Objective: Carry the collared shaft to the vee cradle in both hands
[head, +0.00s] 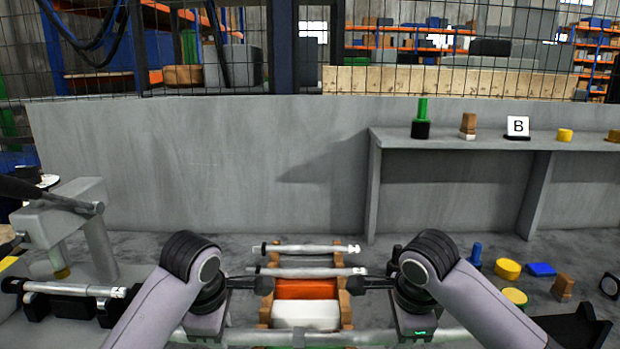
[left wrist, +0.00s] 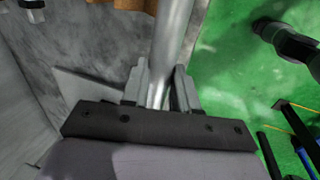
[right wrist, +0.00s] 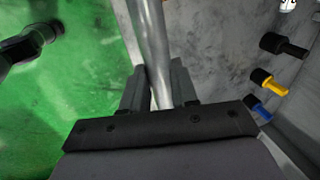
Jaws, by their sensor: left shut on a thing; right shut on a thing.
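A long bare silver shaft (head: 310,338) runs level across the bottom of the head view. My left gripper (head: 207,335) and right gripper (head: 413,338) point down and are shut on it, well apart. In the left wrist view the shaft (left wrist: 172,45) passes between the fingers (left wrist: 160,90). In the right wrist view the shaft (right wrist: 150,40) also passes between the fingers (right wrist: 155,90). I cannot make out its collar. Behind it stands a wooden-sided rack (head: 347,308) with thinner shafts (head: 308,249) across it. I cannot tell which support is the vee cradle.
Another shaft (head: 75,290) lies on black blocks at the left, beside a grey lever fixture (head: 65,215). A grey wall (head: 200,170) and a shelf (head: 480,140) close off the back.

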